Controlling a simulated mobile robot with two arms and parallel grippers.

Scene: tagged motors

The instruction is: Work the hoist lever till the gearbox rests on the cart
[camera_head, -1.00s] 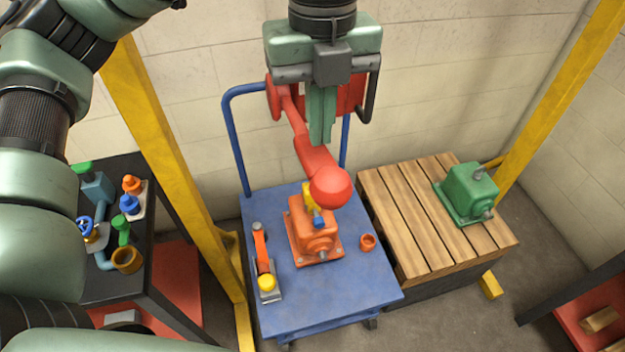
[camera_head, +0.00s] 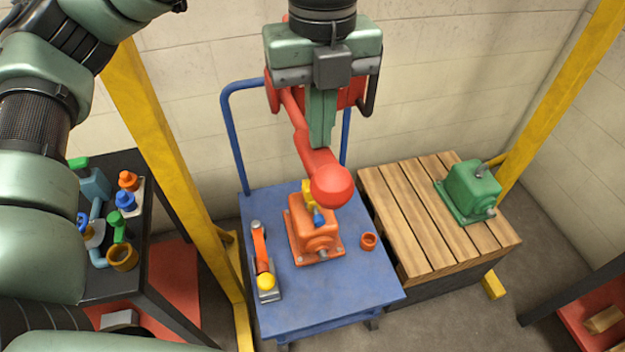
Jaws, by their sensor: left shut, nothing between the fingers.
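The orange gearbox (camera_head: 314,236) stands upright over the middle of the blue cart (camera_head: 345,305). No gap shows between its base and the cart top. A yellow hook (camera_head: 307,192) and a blue tag are at its top, partly hidden. The red hoist lever (camera_head: 318,160) slopes down toward me and ends in a large red ball. The ball hides part of the gearbox's top. My left gripper (camera_head: 320,143) is shut and empty, pointing down in front of the hoist and over the upper lever. I cannot tell whether it touches the lever. My right gripper is out of view.
A green gearbox (camera_head: 472,192) stands on a wooden pallet (camera_head: 420,265) at right. A dark bench (camera_head: 150,240) with several fittings and yellow posts (camera_head: 165,150) flank the cart.

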